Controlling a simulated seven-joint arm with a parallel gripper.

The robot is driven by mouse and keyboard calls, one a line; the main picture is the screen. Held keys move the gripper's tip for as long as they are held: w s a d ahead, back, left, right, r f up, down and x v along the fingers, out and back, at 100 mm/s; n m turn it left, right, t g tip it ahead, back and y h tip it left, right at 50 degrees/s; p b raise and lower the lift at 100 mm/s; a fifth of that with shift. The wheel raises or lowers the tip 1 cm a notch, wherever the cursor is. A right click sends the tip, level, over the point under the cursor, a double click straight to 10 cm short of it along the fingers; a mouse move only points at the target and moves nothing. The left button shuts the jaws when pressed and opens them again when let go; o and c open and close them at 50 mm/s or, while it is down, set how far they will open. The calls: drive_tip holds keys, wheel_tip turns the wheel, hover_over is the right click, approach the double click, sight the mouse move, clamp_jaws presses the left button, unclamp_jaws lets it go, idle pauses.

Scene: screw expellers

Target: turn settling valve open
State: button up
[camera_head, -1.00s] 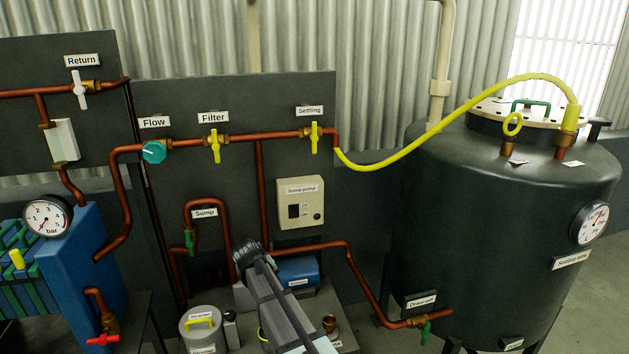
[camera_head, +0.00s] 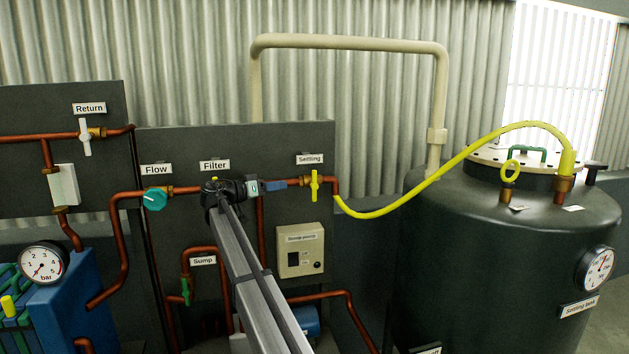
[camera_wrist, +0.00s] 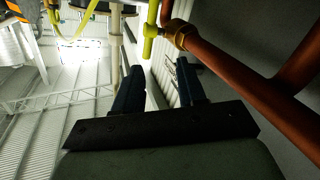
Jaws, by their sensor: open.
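The settling valve has a yellow lever handle (camera_head: 314,185) on the copper pipe under the "Settling" label (camera_head: 309,159). The handle stands vertical, across the horizontal pipe. My gripper (camera_head: 277,186) is at pipe height just left of the handle, its blue fingers pointing right towards it. In the wrist view my open gripper (camera_wrist: 158,78) has nothing between its fingers. The yellow handle (camera_wrist: 150,32) and brass valve body (camera_wrist: 179,35) lie beyond the fingertips, apparently apart from them. My gripper and arm hide the filter valve in the head view.
The copper pipe (camera_wrist: 245,80) runs close along the right of the wrist view. A yellow hose (camera_head: 395,205) leaves the pipe right of the valve and arches to the dark settling tank (camera_head: 490,250). The teal flow knob (camera_head: 155,199) is left of my gripper. The pump box (camera_head: 300,250) is below.

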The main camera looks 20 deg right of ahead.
sight(315, 178)
drive_tip(key=d+m, duration=0.1)
drive_tip(key=d, duration=0.3)
drive_tip(key=w+d+m, duration=0.1)
drive_tip(key=d+m, duration=0.1)
drive_tip(key=d, duration=0.3)
drive_tip(key=w+d+m, duration=0.1)
drive_tip(key=d+m, duration=0.1)
drive_tip(key=d, duration=0.2)
drive_tip(key=shift+w+d+r+g+h, duration=0.2)
drive_tip(key=shift+d+r+g+h, duration=0.15)
drive_tip(key=shift+r+g+h, duration=0.05)
clamp_jaws()
idle(0.3)
